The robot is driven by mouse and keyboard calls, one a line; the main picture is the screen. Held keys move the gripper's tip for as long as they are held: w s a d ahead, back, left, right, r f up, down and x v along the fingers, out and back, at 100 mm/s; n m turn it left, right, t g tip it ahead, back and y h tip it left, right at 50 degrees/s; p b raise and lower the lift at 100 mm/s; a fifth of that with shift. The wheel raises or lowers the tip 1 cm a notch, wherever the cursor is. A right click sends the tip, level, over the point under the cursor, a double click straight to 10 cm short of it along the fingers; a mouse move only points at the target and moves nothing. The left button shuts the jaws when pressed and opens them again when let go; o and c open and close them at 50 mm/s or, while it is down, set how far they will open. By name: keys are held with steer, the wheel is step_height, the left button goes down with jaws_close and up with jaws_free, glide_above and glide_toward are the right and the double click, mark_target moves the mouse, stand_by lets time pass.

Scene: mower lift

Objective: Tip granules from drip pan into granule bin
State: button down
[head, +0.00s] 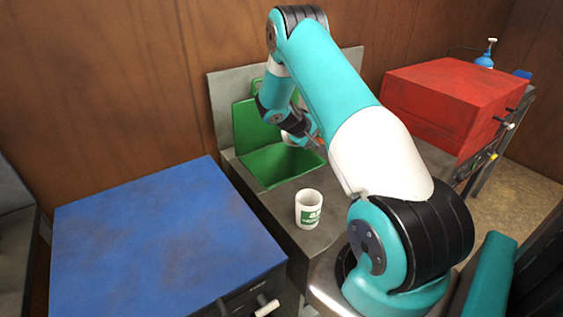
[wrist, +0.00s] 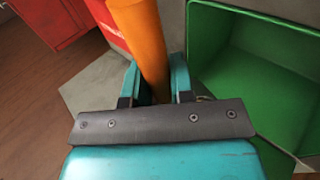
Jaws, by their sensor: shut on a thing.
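My gripper (wrist: 155,78) is shut on a thick orange bar-like handle (wrist: 138,32), which runs up out of the top of the wrist view. I cannot tell from the frames whether a pan hangs on that handle; no granules show. A green open bin (wrist: 262,75) lies just right of the fingers in the wrist view. In the head view the green bin (head: 272,168) stands on the grey bench against the wall, with my gripper (head: 312,140) at its right side. My wrist and arm partly hide the bin and the held thing.
A white mug with a green label (head: 308,209) stands on the bench in front of the bin. A blue cabinet (head: 160,235) is at the left. A red cabinet (head: 445,98) is at the right, with a blue bottle (head: 485,60) behind it.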

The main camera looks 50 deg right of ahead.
steer(key=shift+w+a+r+g+h+b, duration=0.15)
steer(key=shift+a+r+h+b, duration=0.2)
steer(key=shift+h+b, duration=0.45)
steer(key=shift+w+a+r+g+h+b, duration=0.15)
steer(key=shift+a+h+b, duration=0.3)
steer(key=shift+h+b, duration=0.35)
stand_by(0.4)
steer(key=shift+a+r+h+b, duration=0.15)
steer(key=shift+a+h+b, duration=0.65)
steer(key=shift+a+b, duration=0.25)
